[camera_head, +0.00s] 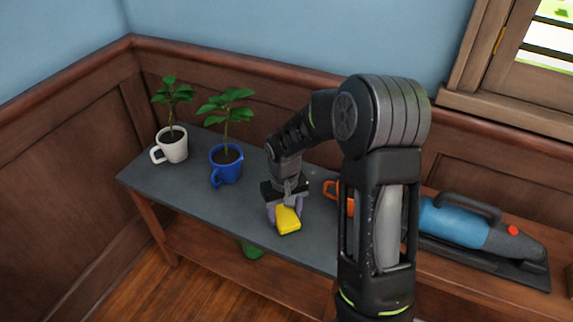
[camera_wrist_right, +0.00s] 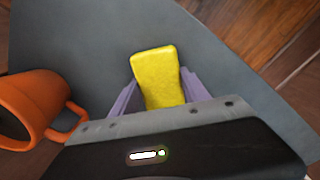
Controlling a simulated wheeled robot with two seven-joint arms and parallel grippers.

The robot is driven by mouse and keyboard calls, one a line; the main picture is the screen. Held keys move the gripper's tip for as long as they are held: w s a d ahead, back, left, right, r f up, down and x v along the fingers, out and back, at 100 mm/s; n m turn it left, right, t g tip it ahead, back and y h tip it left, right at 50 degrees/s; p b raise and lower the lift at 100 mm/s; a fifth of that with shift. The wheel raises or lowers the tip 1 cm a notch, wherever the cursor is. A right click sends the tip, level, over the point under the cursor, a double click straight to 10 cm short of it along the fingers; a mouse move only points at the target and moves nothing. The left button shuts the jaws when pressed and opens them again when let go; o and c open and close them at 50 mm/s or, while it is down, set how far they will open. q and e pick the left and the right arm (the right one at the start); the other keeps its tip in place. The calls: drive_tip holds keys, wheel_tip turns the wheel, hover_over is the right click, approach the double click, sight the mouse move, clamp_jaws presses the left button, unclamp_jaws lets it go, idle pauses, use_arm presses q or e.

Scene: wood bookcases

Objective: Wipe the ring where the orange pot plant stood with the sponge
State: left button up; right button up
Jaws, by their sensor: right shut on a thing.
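My right gripper (camera_head: 284,211) points down over the grey tabletop (camera_head: 200,200) and is shut on a yellow sponge (camera_head: 288,220). In the right wrist view the sponge (camera_wrist_right: 159,77) sits between the two purple-grey fingers of the gripper (camera_wrist_right: 160,90). I cannot tell whether the sponge touches the top. The orange pot (camera_wrist_right: 28,108), a mug with a handle, is left of the gripper in the right wrist view. In the head view only a bit of the orange pot (camera_head: 330,190) shows beside my right arm, and its plant is hidden. I cannot clearly make out a ring. My left gripper is out of view.
A white mug plant (camera_head: 172,147) and a blue mug plant (camera_head: 227,167) stand on the left of the top. A blue and black handheld vacuum (camera_head: 460,222) lies at the right. A green object (camera_head: 250,251) is below the top. The front left of the top is clear.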

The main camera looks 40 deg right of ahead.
wheel_tip(320, 180, up, 3)
drive_tip(key=shift+f+p, duration=0.1)
drive_tip(key=shift+p, duration=0.65)
drive_tip(key=shift+r+p, duration=0.35)
drive_tip(key=shift+r, duration=0.05)
drive_tip(key=shift+r+p, duration=1.8)
drive_tip(key=shift+r, duration=0.55)
